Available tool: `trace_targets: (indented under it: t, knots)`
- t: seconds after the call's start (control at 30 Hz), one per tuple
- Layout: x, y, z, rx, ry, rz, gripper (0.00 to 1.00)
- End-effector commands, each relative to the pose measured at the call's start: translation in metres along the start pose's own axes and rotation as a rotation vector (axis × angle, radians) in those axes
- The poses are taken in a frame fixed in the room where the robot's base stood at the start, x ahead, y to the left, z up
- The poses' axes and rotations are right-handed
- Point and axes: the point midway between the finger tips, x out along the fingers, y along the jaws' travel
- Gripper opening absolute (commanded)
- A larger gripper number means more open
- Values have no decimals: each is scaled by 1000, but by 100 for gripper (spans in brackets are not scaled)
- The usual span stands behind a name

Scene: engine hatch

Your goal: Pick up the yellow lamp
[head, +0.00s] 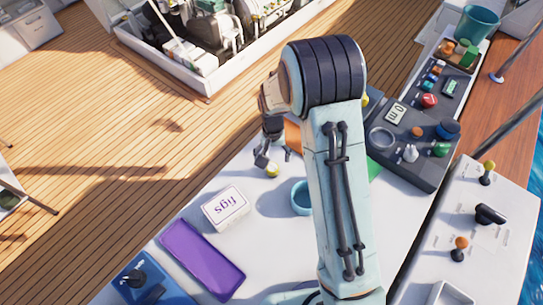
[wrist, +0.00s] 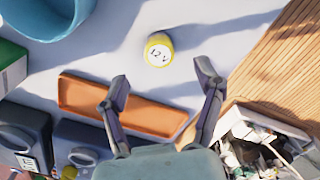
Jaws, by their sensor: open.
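The yellow lamp (wrist: 158,50) is a small round yellow piece with a white face marked "12 V", on the pale table top in the wrist view. In the head view a small yellow thing at my gripper, seemingly the lamp (head: 272,171), is partly hidden. My gripper (wrist: 163,82) is open and empty. Its two fingers are spread wide, and the lamp lies beyond the fingertips, about midway between them in the picture. I cannot tell the height gap. In the head view my gripper (head: 267,150) hangs over the table, left of my arm.
An orange tray (wrist: 135,107) lies beside my left finger in the wrist view. A blue cup (wrist: 45,18) stands near the lamp. In the head view are a white "figs" box (head: 225,208), a purple slab (head: 202,258) and a dark control panel (head: 415,125).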

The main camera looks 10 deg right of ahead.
Motion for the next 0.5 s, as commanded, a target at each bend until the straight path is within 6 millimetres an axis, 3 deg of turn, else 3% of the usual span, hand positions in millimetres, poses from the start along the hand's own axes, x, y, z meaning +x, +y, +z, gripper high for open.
trace_targets:
  t: [0.3,0.5]
  knots:
    - [47,1,1,1,-2,1,68]
    - [54,1,0,2,1,0,68]
